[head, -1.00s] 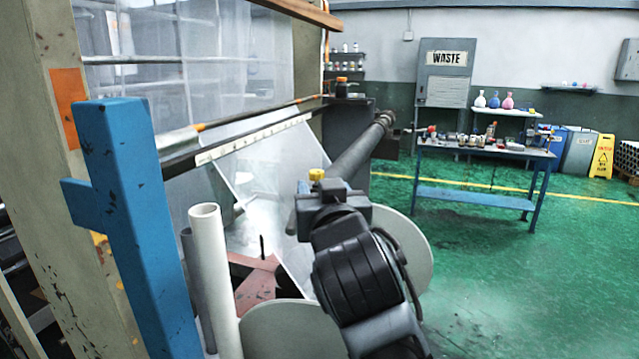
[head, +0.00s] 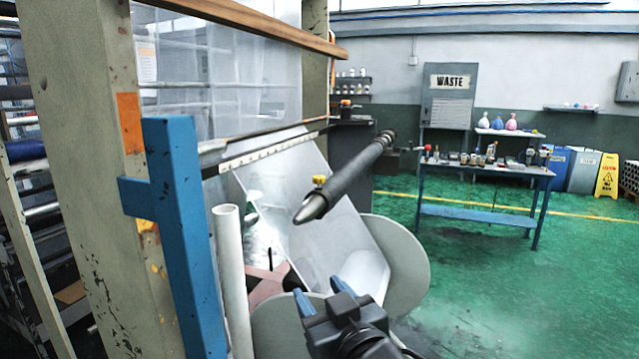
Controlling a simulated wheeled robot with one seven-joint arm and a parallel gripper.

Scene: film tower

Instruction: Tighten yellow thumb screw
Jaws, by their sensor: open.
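The yellow thumb screw (head: 319,181) sits on top of a dark grey bar (head: 352,172), close to the bar's near, tapered end. My gripper (head: 318,294) is at the lower middle of the head view, with two blue fingers spread apart and nothing between them. It appears below the screw and the bar end in the picture, clearly apart from both. How far it is from the screw in depth I cannot tell.
A blue post (head: 181,240) and a white tube (head: 230,275) stand to the left. A clear sheet (head: 310,215) slopes behind the bar, beside a pale round disc (head: 405,255). A blue workbench (head: 480,195) stands farther back. Green floor at right is open.

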